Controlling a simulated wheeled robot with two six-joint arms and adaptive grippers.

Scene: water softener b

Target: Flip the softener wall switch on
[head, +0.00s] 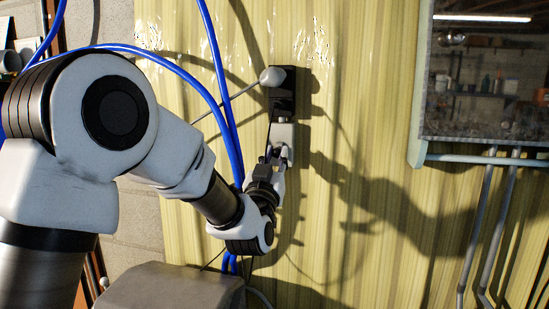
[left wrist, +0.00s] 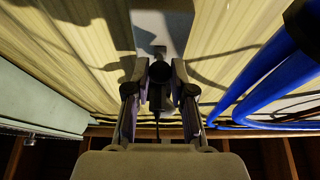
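The switch plate (head: 282,133), pale grey, is on the yellow wood-panelled wall just below a black outlet box (head: 283,100). My left gripper (head: 276,155) is right at the lower part of the plate, pointing up. In the left wrist view its two fingers (left wrist: 160,80) stand apart, with a dark round piece between them; I cannot tell whether they touch it. The pale plate (left wrist: 162,24) shows beyond the fingertips. The gripper hides the plate's lower part in the head view, and the switch position cannot be read. My right gripper is not in view.
A white plug (head: 272,76) with a grey cord sits in the black outlet box. Blue hoses (head: 232,140) run down the wall left of the switch, close to my left arm. Bare wall lies between.

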